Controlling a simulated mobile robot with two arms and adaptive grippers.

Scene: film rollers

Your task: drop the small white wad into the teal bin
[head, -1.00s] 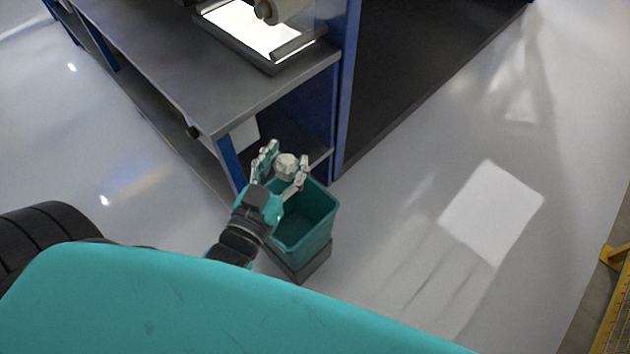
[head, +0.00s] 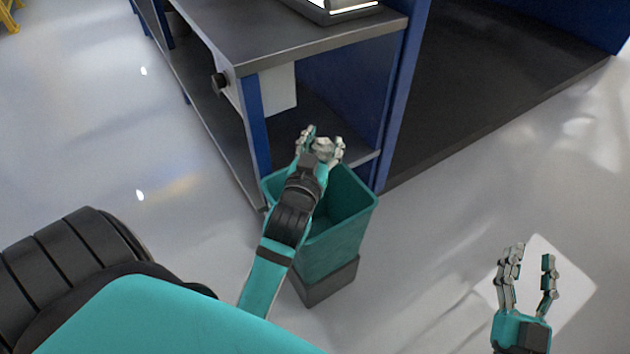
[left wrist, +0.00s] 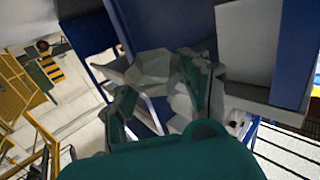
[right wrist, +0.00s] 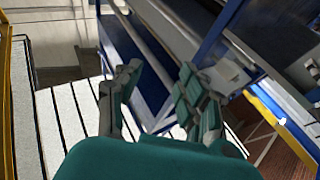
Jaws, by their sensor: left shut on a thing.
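The small white wad (head: 323,148) is a crumpled, faceted lump held between the fingers of my left gripper (head: 322,142). In the left wrist view the wad (left wrist: 150,70) sits between the fingertips. The teal bin (head: 345,250) stands on the floor on a dark base, beside the end of the workbench. In the head view my left gripper and wad overlap the bin's far rim; their height above it is hard to tell. The bin's inside shows no contents in the visible part. My right gripper (head: 526,275) is open and empty at the lower right, over the floor.
The workbench (head: 290,48) with blue posts and a lower shelf stands just behind the bin. A white panel (head: 282,88) hangs under its top. A dark mat (head: 480,95) lies to the right.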

